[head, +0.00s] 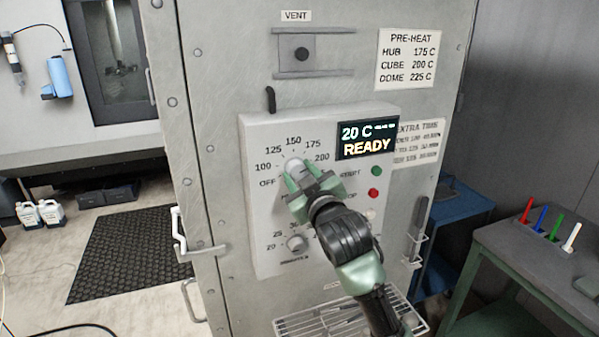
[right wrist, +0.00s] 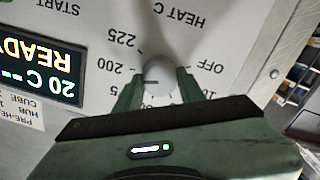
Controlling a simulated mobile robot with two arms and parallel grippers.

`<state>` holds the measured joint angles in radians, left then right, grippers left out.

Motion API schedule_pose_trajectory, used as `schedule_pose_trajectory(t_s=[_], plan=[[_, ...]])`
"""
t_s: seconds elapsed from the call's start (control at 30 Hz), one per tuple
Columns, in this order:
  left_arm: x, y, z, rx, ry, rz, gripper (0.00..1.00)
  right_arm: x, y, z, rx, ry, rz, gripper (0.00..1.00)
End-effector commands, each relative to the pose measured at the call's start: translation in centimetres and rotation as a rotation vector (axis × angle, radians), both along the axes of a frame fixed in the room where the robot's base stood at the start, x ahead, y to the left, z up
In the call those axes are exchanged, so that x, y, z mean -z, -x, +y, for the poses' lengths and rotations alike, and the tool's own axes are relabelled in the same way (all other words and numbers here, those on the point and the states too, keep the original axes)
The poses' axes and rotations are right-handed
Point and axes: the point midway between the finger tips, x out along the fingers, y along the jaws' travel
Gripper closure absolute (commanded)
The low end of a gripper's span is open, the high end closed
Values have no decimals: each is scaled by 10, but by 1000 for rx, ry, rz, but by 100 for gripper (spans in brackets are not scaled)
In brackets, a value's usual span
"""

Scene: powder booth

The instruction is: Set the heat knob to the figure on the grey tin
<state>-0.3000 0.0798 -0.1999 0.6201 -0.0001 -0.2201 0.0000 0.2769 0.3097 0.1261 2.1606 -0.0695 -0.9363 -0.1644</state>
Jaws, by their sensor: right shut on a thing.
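The heat knob (head: 294,167) is a pale round knob on the control panel (head: 262,222), ringed by figures from OFF and 100 up past 200. My right gripper (head: 297,182) is shut on it from below. In the right wrist view, which is upside down, the fingers sit on both sides of the knob (right wrist: 159,78). A short dark mark on the knob lies on its 200 side; its exact setting is hard to tell. The display (head: 367,138) reads 20 C, READY. No grey tin shows. My left gripper is not in view.
A PRE-HEAT sign (head: 407,58) lists HUB 175 C, CUBE 200 C, DOME 225 C. A lower dial (head: 297,243) and green and red buttons (head: 374,195) share the panel. A wire rack (head: 345,318) lies below. A bench (head: 540,250) with coloured sticks stands at right.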

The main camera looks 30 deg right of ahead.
Motion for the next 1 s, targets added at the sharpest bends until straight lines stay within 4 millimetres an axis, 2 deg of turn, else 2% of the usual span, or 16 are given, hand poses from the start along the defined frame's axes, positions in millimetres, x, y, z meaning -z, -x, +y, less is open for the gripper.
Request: schedule_pose_trajectory(t_s=[0.3,0.83,0.87,0.9,1.0], plan=[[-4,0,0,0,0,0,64,1,0,0,1,-113,-24,100],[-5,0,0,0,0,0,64,3,0,0,0,-132,-25,100],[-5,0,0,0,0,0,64,3,0,0,0,-131,-24,53],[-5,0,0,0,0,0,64,3,0,0,-1,-131,-25,42],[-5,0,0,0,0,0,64,2,0,0,0,-131,-27,39]])
